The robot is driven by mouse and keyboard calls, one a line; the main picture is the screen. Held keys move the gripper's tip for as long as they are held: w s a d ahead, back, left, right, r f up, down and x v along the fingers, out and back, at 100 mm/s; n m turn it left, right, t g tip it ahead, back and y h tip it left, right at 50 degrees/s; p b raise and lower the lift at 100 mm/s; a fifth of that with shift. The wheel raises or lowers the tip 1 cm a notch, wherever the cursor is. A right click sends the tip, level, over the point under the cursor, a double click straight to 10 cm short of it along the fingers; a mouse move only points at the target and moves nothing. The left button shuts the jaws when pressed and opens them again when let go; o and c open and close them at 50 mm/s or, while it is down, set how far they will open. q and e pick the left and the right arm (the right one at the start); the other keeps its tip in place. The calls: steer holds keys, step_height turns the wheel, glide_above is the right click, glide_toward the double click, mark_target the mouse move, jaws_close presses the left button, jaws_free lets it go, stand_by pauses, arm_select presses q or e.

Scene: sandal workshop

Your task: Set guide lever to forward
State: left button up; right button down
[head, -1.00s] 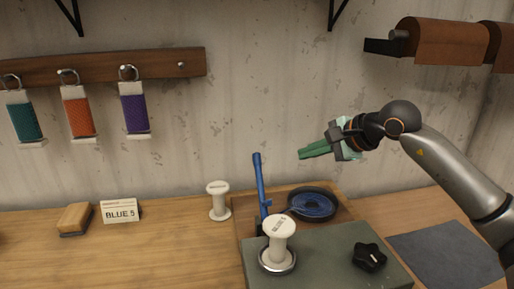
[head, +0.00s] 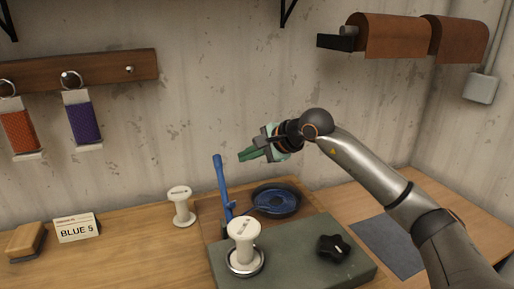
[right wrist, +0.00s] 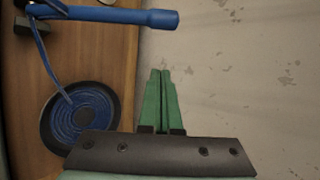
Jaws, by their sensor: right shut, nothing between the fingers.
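The blue guide lever (head: 222,184) stands nearly upright at the back left of the grey-green machine block (head: 290,262), with its top tilted a little left. In the right wrist view the lever (right wrist: 110,14) lies across the upper left. My right gripper (head: 242,156) has green fingers and is shut and empty. It is in the air to the right of the lever's top, apart from it. In the right wrist view its fingertips (right wrist: 160,73) are close together with nothing between them. My left gripper is not in view.
A white spool (head: 243,232) and a black star knob (head: 332,248) sit on the block. A dark round dish with blue cord (head: 275,200) lies behind it. Another spool (head: 181,207), a BLUE 5 card (head: 76,228) and a grey mat (head: 388,246) are on the bench.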

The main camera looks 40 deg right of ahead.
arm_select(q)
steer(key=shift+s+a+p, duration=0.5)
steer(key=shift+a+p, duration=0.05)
arm_select(e)
steer(key=a, duration=0.2)
steer(key=w+a, duration=0.1)
steer(key=a, duration=0.1)
steer(key=shift+w+a, duration=0.1)
steer(key=shift+w, duration=0.05)
steer(key=shift+f, duration=0.1)
arm_select(q)
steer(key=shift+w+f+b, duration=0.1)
steer(key=shift+b, duration=0.25)
